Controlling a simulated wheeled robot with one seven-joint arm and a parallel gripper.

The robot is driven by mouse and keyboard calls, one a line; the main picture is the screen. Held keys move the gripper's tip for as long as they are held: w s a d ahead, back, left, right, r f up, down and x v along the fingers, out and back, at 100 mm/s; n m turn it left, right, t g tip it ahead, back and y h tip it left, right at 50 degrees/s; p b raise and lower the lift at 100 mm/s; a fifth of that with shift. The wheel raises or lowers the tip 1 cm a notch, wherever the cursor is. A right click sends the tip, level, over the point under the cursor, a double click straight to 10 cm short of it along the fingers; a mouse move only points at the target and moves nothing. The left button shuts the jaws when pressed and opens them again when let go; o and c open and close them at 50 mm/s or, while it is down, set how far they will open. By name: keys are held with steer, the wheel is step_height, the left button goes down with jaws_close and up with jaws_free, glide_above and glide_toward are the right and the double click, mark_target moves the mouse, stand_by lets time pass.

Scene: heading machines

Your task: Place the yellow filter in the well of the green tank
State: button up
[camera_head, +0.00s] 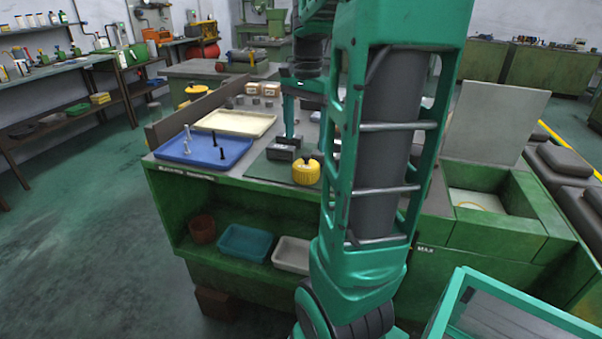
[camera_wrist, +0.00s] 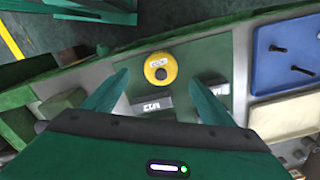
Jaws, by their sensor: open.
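The yellow filter (camera_head: 306,171) stands upright on a dark green mat (camera_head: 262,169) near the front edge of the green workbench. In the wrist view the filter (camera_wrist: 160,67) is round with a dark knob and a small label, beyond and between my fingertips. My gripper (camera_wrist: 163,93) is open and empty above the mat, with its two green fingers spread. The green tank (camera_head: 500,214) is at the right end of the bench, with its open well and a raised lid (camera_head: 497,122) behind it. My arm hides part of the bench between filter and tank.
Grey blocks (camera_head: 285,149) stand beside the filter; one is marked M12 in the wrist view (camera_wrist: 152,105). A blue tray (camera_head: 205,152) with bolts and a cream tray (camera_head: 236,123) are on the left. Bins sit on the shelf below.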

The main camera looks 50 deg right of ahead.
mark_target(307, 154)
steer(key=shift+w+d+m, duration=0.2)
steer(key=shift+d+m, duration=0.1)
steer(key=shift+d, duration=0.15)
steer(key=shift+d+f, duration=0.1)
steer(key=shift+f, duration=0.3)
step_height(307, 154, down, 10)
steer(key=shift+s+r, duration=0.1)
steer(key=shift+r, duration=0.05)
steer(key=c, duration=1.3)
steer(key=shift+r, duration=0.15)
steer(key=shift+r, duration=0.55)
step_height(307, 154, up, 3)
steer(key=shift+f, duration=0.15)
steer(key=s+a+r, duration=0.3)
steer(key=a+r, duration=0.4)
steer(key=a, duration=0.4)
steer(key=shift+s, duration=0.2)
